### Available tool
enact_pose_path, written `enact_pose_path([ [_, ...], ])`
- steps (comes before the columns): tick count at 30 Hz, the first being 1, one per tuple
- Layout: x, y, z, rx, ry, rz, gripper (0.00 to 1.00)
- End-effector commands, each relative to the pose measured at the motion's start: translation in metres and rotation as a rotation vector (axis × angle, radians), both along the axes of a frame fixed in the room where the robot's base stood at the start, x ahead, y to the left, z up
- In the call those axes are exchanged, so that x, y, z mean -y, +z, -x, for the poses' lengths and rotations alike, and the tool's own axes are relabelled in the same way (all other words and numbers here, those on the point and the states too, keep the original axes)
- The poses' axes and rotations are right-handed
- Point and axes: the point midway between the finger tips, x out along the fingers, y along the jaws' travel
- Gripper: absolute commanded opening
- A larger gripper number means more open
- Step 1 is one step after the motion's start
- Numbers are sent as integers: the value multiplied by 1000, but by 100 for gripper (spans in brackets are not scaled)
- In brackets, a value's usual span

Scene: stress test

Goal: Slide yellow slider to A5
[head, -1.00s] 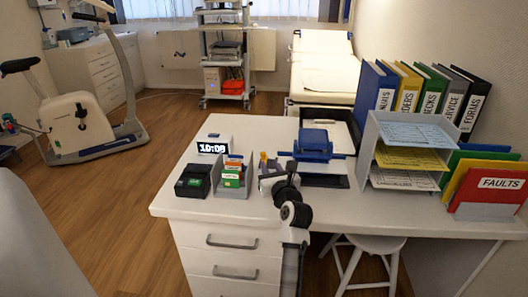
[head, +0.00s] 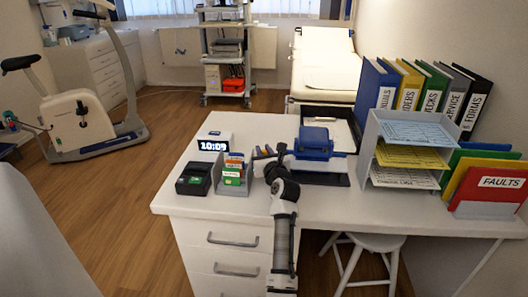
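A blue desk device that looks like a hole punch (head: 314,136) stands on the white desk, in front of a dark tray with paper. I cannot make out a yellow slider or an A5 mark on it at this size. My gripper (head: 277,151) is at the end of my dark and grey arm, just left of the blue device. My wrist partly hides the device's left end. The fingers are small and dark, so I cannot tell whether they are open or shut, or whether they touch anything.
Left of my gripper are small coloured items (head: 263,152), a card holder (head: 233,175), a black box (head: 193,180) and a clock (head: 213,145). A paper rack (head: 368,150) and binders stand right. The desk's front right (head: 400,204) is clear.

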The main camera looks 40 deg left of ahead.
Motion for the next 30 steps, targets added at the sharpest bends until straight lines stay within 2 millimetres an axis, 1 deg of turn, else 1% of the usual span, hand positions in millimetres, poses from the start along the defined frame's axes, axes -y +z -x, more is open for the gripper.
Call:
enact_pose_path([
  [1, 0, 0, 0, 0, 0, 0, 6],
  [2, 0, 0, 0, 0, 0, 0, 2],
  [3, 0, 0, 0, 0, 0, 0, 0],
  [9, 1, 0, 0, 0, 0, 0, 0],
  [11, 6, 0, -4, -1, -3, 1, 0],
  [15, 26, 0, -16, -3, -4, 1, 0],
  [18, 35, 0, -22, -1, -3, 0, 0],
  [27, 37, 0, -22, 0, -1, 0, 0],
  [28, 37, 0, -22, 0, -1, 0, 21],
  [29, 37, 0, -22, 0, -1, 0, 25],
  [30, 37, 0, -22, 0, -1, 0, 25],
])
